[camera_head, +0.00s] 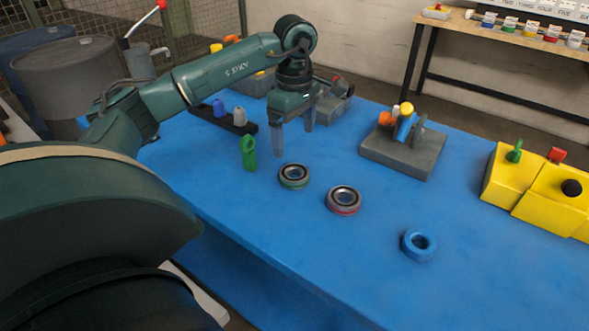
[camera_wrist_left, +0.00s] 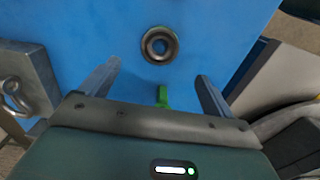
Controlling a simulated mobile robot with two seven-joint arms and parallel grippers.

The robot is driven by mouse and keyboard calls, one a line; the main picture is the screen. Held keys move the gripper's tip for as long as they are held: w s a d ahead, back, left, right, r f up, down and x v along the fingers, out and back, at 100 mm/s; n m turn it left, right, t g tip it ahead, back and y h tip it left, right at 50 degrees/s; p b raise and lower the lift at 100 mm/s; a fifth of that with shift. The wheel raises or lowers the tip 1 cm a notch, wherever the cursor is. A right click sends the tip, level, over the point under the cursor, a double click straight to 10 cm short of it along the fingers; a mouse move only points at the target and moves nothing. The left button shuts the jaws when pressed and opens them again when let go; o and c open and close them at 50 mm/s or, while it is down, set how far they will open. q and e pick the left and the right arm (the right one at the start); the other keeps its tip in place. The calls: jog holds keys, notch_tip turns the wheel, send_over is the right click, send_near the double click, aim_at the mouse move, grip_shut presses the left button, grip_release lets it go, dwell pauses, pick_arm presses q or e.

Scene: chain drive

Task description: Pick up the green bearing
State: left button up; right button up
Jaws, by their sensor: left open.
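The green bearing (camera_head: 294,177), a dark ring with a green band round its lower side, lies flat on the blue table. My left gripper (camera_head: 294,143) is open and empty above the table, just behind the bearing, with its fingers pointing down. In the left wrist view, a dark ring that looks like this bearing (camera_wrist_left: 160,45) lies beyond the open fingertips of my left gripper (camera_wrist_left: 158,72), apart from them. My right gripper does not show.
A green upright part (camera_head: 249,153) stands left of the bearing. A red-banded bearing (camera_head: 343,200) and a blue ring (camera_head: 418,245) lie to the right. A grey fixture (camera_head: 403,153) and yellow blocks (camera_head: 535,190) stand farther right. The front middle of the table is clear.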

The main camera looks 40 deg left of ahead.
aim_at(294, 169)
pick_arm(q)
notch_tip(294, 169, down, 10)
jog(key=shift+f+p, duration=0.1)
jog(key=shift+p, duration=0.2)
jog(key=shift+c, duration=0.6)
jog(key=c, duration=1.2)
